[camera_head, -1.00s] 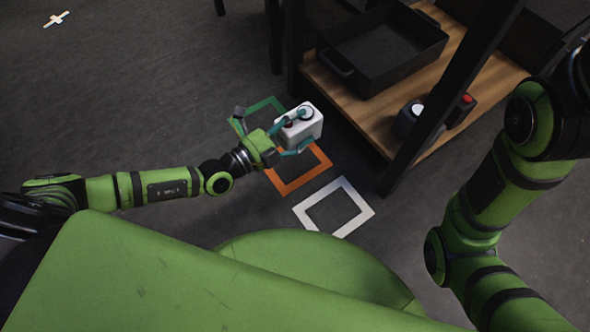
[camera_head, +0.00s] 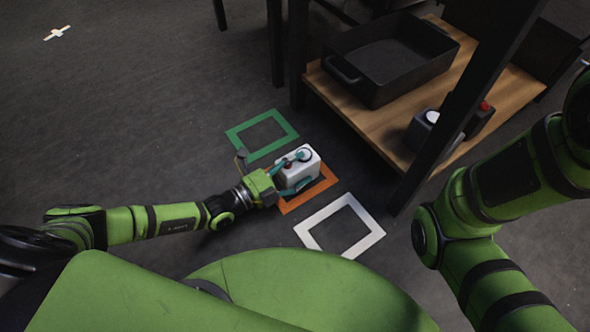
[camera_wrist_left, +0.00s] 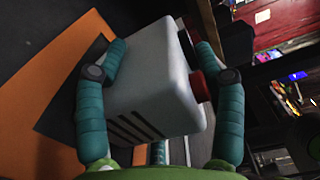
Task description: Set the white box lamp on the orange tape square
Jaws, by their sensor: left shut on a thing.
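The white box lamp (camera_head: 299,169) is a small white box with a red part on one face. It appears over the orange tape square (camera_head: 318,195) on the floor in the head view and hides part of it. My left gripper (camera_head: 294,172) is shut on the lamp, its teal fingers on two sides. In the left wrist view the lamp (camera_wrist_left: 150,85) fills the middle between the fingers, tilted in the picture, with dark slots on one face. Orange tape (camera_wrist_left: 45,85) shows behind it. Whether the lamp touches the floor is unclear. My right gripper is out of view.
A green tape square (camera_head: 236,138) and a white tape square (camera_head: 372,236) lie on either side of the orange one. A wooden shelf (camera_head: 385,128) holds a black tray (camera_head: 345,72) and two small dark boxes with buttons. A dark shelf post (camera_head: 425,165) stands close by on the right.

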